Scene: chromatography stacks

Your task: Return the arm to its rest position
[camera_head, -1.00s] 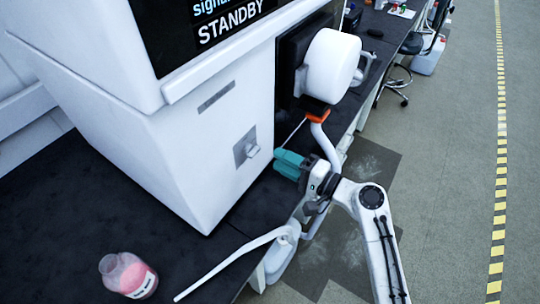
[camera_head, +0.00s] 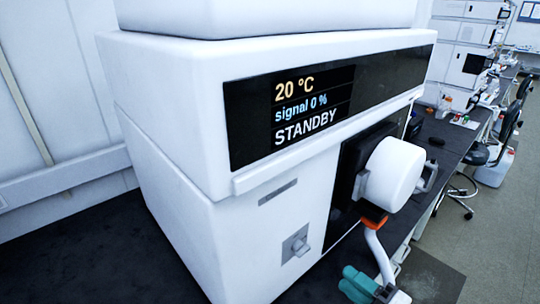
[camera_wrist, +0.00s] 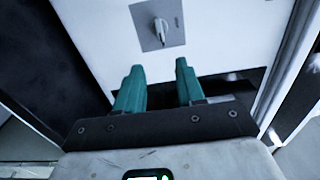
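My gripper (camera_wrist: 159,68) is open in the wrist view, with its two teal fingers apart and nothing between them. In the head view my gripper (camera_head: 358,285) is at the bottom edge, right of the white instrument (camera_head: 225,225). A small metal switch plate (camera_head: 296,244) is on the instrument's front, left of the gripper. In the wrist view the switch plate (camera_wrist: 157,24) lies beyond the fingertips, which look apart from it.
The display (camera_head: 310,110) reads 20 °C, signal 0 % and STANDBY. A dark bench, a chair (camera_head: 492,150) and open floor (camera_head: 500,235) lie right.

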